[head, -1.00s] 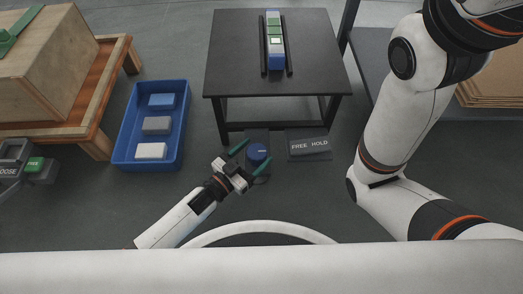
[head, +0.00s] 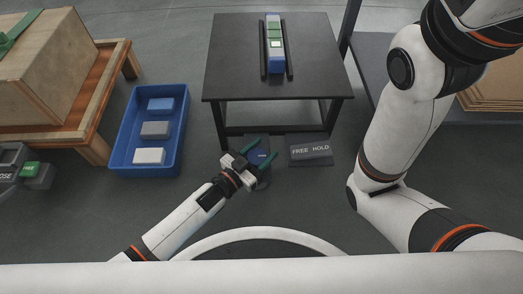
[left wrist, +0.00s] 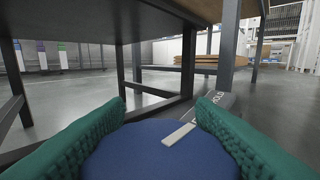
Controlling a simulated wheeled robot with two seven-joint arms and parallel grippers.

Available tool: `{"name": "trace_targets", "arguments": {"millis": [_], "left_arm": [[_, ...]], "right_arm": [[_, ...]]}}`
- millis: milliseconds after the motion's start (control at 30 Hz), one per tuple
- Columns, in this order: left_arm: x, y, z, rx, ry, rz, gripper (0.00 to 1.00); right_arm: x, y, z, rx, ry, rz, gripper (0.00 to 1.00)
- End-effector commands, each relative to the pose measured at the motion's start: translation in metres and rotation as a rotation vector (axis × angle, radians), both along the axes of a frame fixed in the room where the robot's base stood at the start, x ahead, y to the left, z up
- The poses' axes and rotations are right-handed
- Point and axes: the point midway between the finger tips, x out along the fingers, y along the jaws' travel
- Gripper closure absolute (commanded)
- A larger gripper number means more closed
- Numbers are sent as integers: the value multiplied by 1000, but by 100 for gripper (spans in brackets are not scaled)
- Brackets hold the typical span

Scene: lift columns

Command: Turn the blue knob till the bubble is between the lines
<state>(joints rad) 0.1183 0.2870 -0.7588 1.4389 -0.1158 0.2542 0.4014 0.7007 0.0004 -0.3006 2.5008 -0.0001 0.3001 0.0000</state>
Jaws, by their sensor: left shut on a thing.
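The blue knob (head: 258,157) stands low in front of the black table and is partly covered by my left gripper (head: 263,152). In the left wrist view the knob (left wrist: 135,155) fills the lower middle, with a white pointer mark on its top. The green fingers press on both its sides, so the gripper is shut on it. A blue and green block with a pale window (head: 275,43), seemingly the level, sits between two dark rails on the table. The bubble and lines are too small to make out. My right gripper is out of view.
A plate marked FREE HOLD (head: 311,151) lies right of the knob. The black table (head: 226,65) stands behind it. A blue bin (head: 118,160) with several blocks is at the left, near a wooden bench (head: 103,95). My right arm fills the right side.

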Motion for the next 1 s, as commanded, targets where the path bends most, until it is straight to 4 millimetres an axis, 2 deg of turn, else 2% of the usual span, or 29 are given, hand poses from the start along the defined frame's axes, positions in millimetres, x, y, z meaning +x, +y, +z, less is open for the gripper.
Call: {"name": "trace_targets", "arguments": {"millis": [267, 533, 1000], "left_arm": [[0, 0, 1, 3, -2, -82, 72], [-2, -1, 1, 8, -6, -283, 72], [-9, -4, -3, 3, 0, -664, 72]], "right_arm": [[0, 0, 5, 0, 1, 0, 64], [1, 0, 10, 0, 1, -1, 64], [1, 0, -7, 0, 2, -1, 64]]}}
